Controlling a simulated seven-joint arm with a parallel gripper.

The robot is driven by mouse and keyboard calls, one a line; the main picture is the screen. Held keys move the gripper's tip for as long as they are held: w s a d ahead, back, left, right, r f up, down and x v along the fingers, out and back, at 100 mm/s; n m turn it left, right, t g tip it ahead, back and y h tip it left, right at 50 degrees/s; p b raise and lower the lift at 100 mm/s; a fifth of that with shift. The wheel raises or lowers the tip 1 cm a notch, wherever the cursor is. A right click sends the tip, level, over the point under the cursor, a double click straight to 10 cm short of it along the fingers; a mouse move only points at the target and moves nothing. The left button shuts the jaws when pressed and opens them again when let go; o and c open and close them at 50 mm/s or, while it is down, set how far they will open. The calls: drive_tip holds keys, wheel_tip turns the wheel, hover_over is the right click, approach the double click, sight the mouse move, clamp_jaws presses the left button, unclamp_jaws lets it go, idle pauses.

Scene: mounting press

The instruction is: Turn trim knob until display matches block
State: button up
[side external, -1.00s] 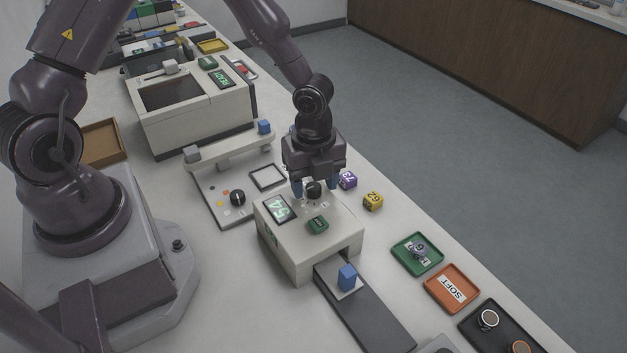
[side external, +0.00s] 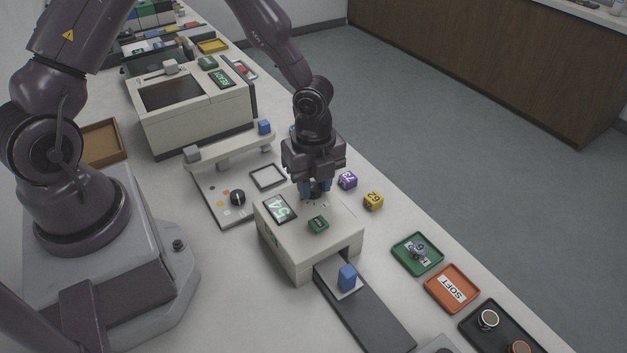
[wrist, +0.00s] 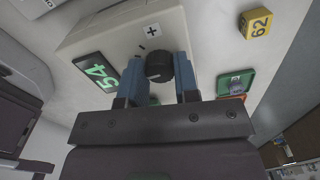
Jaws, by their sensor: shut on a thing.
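The trim knob (wrist: 159,67) is black and round, on top of a cream press box (side external: 290,240). My gripper (side external: 315,190) points down over the box, its blue fingers shut on the knob from both sides. The wrist view shows the knob between the fingertips (wrist: 160,72); the side view mostly hides it. The display (side external: 279,208) shows green digits, 54, also seen in the wrist view (wrist: 97,78). A yellow block (side external: 373,201) marked 62 and a purple block (side external: 347,180) marked 73 stand on the table beyond the box.
A green button (side external: 318,224) is on the box top. A blue block (side external: 347,276) sits on the slide in front. A green tray (side external: 402,262) holding a purple block and an orange tray (side external: 470,291) labelled SOFT lie to the right. A panel with a black dial (side external: 237,198) is left.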

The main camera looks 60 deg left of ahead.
sight(314, 186)
drive_tip(key=n, duration=1)
drive_tip(key=shift+n, duration=0.3)
idle(0.5)
drive_tip(key=o, duration=0.9)
drive_tip(key=shift+r, duration=0.1)
wheel_tip(314, 186, up, 13)
drive_tip(key=shift+f, duration=0.1)
